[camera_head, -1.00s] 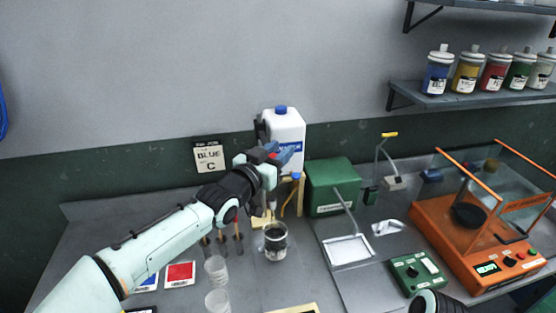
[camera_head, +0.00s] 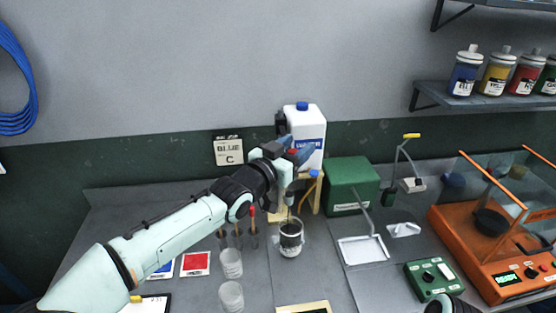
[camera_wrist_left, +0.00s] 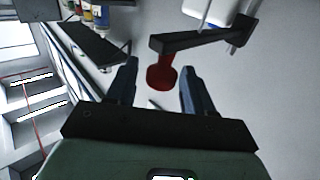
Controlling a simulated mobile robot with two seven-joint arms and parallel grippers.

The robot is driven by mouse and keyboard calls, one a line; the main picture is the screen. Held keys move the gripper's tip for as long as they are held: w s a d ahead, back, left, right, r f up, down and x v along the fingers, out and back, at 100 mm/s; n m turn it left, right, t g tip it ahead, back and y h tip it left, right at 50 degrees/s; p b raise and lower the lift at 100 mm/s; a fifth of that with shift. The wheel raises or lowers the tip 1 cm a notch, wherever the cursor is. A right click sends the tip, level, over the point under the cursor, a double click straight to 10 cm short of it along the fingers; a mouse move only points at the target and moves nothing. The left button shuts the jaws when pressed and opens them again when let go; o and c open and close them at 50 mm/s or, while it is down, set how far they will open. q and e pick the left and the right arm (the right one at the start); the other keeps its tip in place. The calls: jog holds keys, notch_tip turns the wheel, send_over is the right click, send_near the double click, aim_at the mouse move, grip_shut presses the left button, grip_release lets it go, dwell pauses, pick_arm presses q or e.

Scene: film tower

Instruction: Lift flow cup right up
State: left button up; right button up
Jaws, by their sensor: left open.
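My left gripper (camera_head: 298,158) is above the bench, in front of the white jug. It is open, its blue fingers apart. A red knob-like piece (camera_wrist_left: 161,76) shows between the fingers in the left wrist view, beside a dark bar (camera_wrist_left: 195,38); no firm grip on it shows. A red tip (camera_head: 293,152) also shows at the gripper in the head view. I cannot tell for certain whether it belongs to the flow cup. A clear can with dark contents (camera_head: 290,241) stands on the bench below the gripper.
The white jug (camera_head: 308,130) with a blue cap stands behind the gripper, with a wooden stand (camera_head: 307,198) before it. A green box (camera_head: 352,186) and an orange balance (camera_head: 490,257) are to the right. Clear cups (camera_head: 231,264) stand at the front.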

pick_arm(q)
jog(key=p+v, duration=0.1)
jog(key=v, duration=1.1)
jog(key=shift+s, duration=0.15)
pick_arm(e)
jog(key=shift+w+r, duration=0.65)
jog(key=shift+r, duration=0.05)
jog(key=shift+s, duration=0.1)
